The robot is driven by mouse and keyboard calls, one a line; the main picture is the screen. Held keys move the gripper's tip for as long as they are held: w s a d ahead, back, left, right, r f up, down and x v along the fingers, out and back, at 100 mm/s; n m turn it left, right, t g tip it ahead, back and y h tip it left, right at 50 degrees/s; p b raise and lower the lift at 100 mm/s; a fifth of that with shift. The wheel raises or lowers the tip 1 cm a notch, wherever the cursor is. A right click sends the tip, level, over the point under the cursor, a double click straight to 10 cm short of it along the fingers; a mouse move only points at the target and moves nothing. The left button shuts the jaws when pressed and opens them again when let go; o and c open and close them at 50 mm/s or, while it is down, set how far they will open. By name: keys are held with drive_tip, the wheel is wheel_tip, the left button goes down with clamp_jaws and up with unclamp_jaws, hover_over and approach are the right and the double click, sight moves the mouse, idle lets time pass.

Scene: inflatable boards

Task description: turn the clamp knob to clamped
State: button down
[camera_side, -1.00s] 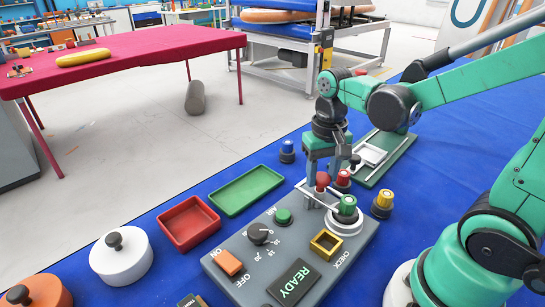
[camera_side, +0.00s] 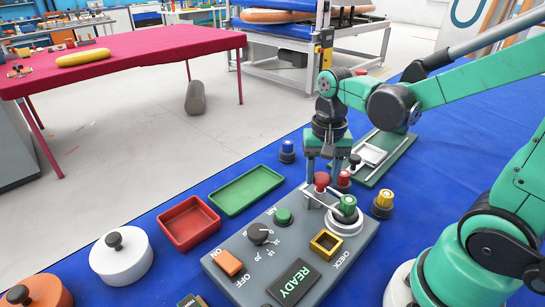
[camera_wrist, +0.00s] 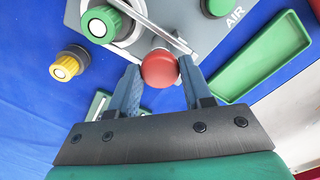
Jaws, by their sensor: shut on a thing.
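A red ball knob (camera_side: 322,181) stands at the far end of the grey control panel (camera_side: 222,263), beside a thin metal bar (camera_side: 315,197). In the wrist view the red knob (camera_wrist: 160,69) sits between the two blue-grey fingers of my gripper (camera_wrist: 162,76), which is shut on it from both sides. My gripper (camera_side: 323,174) points down over the knob in the side view. A green round knob (camera_side: 347,205) in a pale ring is just beside it, and it also shows in the wrist view (camera_wrist: 98,25). I see no readable clamp marking by the red knob.
The panel carries a green AIR button (camera_side: 283,216), a black dial (camera_side: 258,233), an orange switch (camera_side: 229,262) and a READY display (camera_side: 293,283). Yellow (camera_side: 384,201), red (camera_side: 343,180) and blue (camera_side: 287,149) capped knobs stand close by. Red (camera_side: 188,224) and green (camera_side: 246,190) trays lie left.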

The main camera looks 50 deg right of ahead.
sight(322, 176)
drive_tip(key=shift+c, duration=1.9)
unclamp_jaws()
drive_tip(key=shift+r, duration=0.1)
drive_tip(key=shift+r, duration=2.7)
